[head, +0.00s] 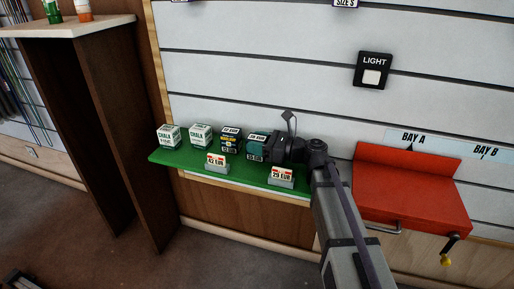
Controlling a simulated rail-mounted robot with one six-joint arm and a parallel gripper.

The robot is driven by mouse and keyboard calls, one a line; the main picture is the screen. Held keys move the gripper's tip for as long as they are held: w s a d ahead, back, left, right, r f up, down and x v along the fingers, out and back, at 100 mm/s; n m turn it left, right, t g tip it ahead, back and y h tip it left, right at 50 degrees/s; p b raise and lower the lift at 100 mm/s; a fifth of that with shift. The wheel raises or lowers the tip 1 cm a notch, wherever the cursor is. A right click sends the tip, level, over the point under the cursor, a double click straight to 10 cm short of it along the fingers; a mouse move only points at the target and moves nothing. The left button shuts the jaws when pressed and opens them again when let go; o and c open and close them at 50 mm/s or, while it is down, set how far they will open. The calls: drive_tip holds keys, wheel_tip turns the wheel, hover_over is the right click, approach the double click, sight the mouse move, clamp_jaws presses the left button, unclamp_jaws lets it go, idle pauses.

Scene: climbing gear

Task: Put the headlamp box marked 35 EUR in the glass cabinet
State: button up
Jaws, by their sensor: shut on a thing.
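Several small boxes stand on a green shelf (225,179). A teal and dark box (256,146) is the rightmost one I can see; its small front label seems to read 35 EUR. My gripper (267,148) reaches in from the right and is shut on this box, hiding its right part. Whether the box still touches the shelf I cannot tell. A dark blue box (231,139) with a price label stands close on its left. No glass cabinet can be made out in this view.
Two white and green chalk boxes (201,135) stand further left. Price holders reading 42 EUR (217,163) and 29 EUR (281,176) line the shelf's front. A red bin-like unit (412,190), a LIGHT switch (372,71) and a wooden stand (100,120) are nearby.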

sight(257, 137)
wheel_tip(257, 137, up, 10)
drive_tip(key=p, duration=1)
drive_tip(key=shift+r, duration=0.2)
drive_tip(key=shift+f, duration=0.2)
